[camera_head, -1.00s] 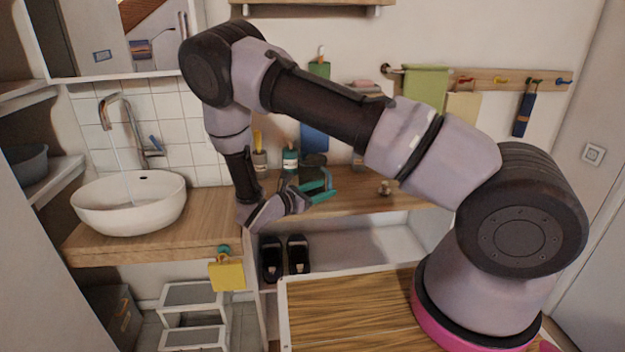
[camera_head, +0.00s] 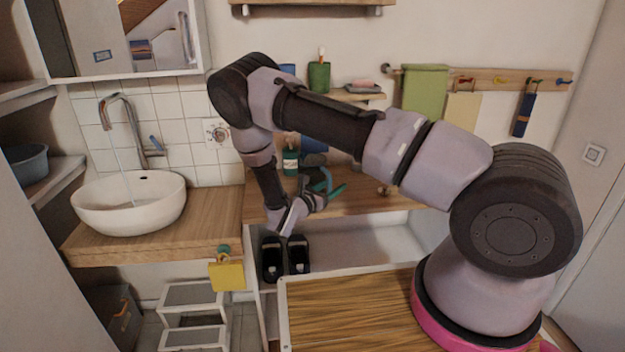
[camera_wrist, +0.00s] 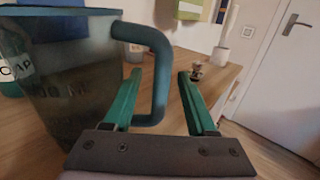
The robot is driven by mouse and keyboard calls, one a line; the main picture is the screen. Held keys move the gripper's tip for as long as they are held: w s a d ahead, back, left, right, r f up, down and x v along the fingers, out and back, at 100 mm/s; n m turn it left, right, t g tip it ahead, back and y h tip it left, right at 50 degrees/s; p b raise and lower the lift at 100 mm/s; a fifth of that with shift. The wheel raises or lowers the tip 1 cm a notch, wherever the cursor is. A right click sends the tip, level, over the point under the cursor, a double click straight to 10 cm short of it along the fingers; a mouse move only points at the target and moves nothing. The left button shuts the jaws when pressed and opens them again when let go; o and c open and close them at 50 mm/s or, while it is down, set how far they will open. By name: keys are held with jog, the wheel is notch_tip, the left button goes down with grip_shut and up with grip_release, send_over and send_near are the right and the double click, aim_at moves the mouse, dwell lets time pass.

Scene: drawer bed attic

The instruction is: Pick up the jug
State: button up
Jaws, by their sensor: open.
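The jug (camera_wrist: 75,85) is a dark, see-through blue vessel with a blue rim. It stands upright on the wooden counter at the left of the wrist view. Its thick blue handle (camera_wrist: 160,85) sticks out to the right. My gripper (camera_wrist: 160,73) is open, with its green fingers on either side of the handle's upright bar. The left finger lies inside the handle loop, between bar and body; the right finger is outside, with a visible gap. In the head view my gripper (camera_head: 326,187) is at the counter beside the jug, which is partly hidden by my arm.
A small figure (camera_wrist: 196,71) and a white cup (camera_wrist: 220,56) stand farther along the counter. Black slippers (camera_head: 284,258) lie below. A white sink (camera_head: 128,203) is at left.

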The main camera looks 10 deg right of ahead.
jog(key=shift+w+d, duration=0.4)
grip_shut()
dwell(1.2)
